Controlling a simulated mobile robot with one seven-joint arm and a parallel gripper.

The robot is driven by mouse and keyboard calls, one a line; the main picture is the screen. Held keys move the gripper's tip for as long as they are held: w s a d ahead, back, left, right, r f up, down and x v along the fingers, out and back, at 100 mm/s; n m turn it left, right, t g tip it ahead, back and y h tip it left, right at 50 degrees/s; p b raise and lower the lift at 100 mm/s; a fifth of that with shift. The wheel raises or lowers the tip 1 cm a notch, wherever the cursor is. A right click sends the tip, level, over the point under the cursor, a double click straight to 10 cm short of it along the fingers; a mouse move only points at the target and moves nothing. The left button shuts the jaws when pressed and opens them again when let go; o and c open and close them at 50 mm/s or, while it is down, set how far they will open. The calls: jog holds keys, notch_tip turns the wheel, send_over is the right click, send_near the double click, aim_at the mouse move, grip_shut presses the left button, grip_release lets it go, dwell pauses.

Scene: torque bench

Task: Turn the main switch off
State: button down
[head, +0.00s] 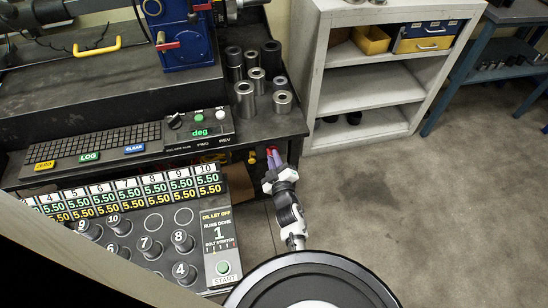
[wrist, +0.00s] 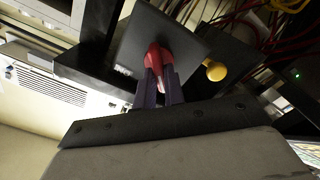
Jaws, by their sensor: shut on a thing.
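The main switch shows in the wrist view as a red handle (wrist: 157,54) on a dark square plate (wrist: 180,32). My gripper (wrist: 160,80) is shut on this red handle, one dark finger at each side of it. In the head view my gripper (head: 273,160) is at the right end of the bench, and a small red bit of the switch (head: 269,151) shows at its tips. The fingers hide part of the handle, and I cannot read the label on the plate.
A yellow knob (wrist: 215,70) is close to the right of the plate, with red and yellow cables behind. A button panel (head: 224,240) is left of my arm. Metal sockets (head: 245,98) stand on the bench above. Grey shelves (head: 375,95) stand to the right; the floor (head: 430,200) is clear.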

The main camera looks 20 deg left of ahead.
jog(key=shift+n, duration=0.3)
jog(key=c, duration=1.5)
grip_release()
